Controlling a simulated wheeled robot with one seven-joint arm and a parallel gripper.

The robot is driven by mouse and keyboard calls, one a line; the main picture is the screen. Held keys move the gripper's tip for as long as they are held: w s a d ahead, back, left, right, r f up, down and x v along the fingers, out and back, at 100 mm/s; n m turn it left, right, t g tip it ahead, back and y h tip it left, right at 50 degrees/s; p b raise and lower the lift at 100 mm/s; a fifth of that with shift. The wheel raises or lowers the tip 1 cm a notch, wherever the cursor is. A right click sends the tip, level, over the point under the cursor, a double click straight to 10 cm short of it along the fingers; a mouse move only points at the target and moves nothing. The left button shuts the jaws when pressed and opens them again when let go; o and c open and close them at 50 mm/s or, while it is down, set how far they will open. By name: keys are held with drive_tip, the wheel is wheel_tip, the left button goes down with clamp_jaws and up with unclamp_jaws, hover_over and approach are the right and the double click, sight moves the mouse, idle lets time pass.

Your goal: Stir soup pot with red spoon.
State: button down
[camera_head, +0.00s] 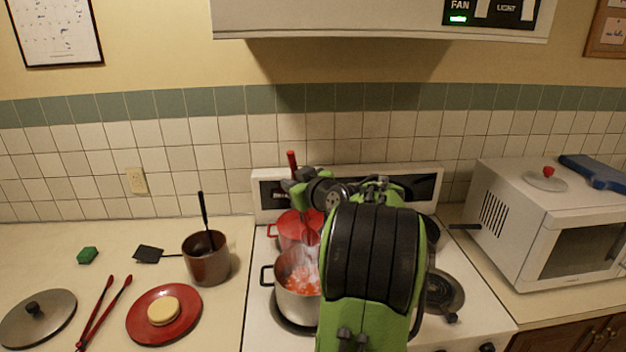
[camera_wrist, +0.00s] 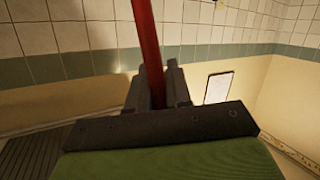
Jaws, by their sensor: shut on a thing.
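My gripper (camera_head: 296,182) is shut on the red spoon (camera_head: 292,160), whose handle stands nearly upright through the jaws. In the wrist view my gripper (camera_wrist: 158,85) has its fingers around the red handle (camera_wrist: 146,35). The steel soup pot (camera_head: 283,296) stands on the front left burner, with orange-red soup and rising steam in it. My gripper is above the pots, toward the back of the stove. The spoon's lower end is hidden, and I cannot tell whether it is in the soup.
A red pot (camera_head: 283,232) stands behind the soup pot. My arm hides much of the stove's right side. A white microwave (camera_head: 520,220) stands at right. A brown pot (camera_head: 205,265), red plate (camera_head: 140,322), red tongs (camera_head: 97,310) and lid (camera_head: 55,322) are on the left counter.

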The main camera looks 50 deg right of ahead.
wheel_tip(320, 180, down, 17)
drive_tip(key=b, duration=1.6)
drive_tip(key=shift+w+b, duration=0.15)
drive_tip(key=shift+b, duration=0.15)
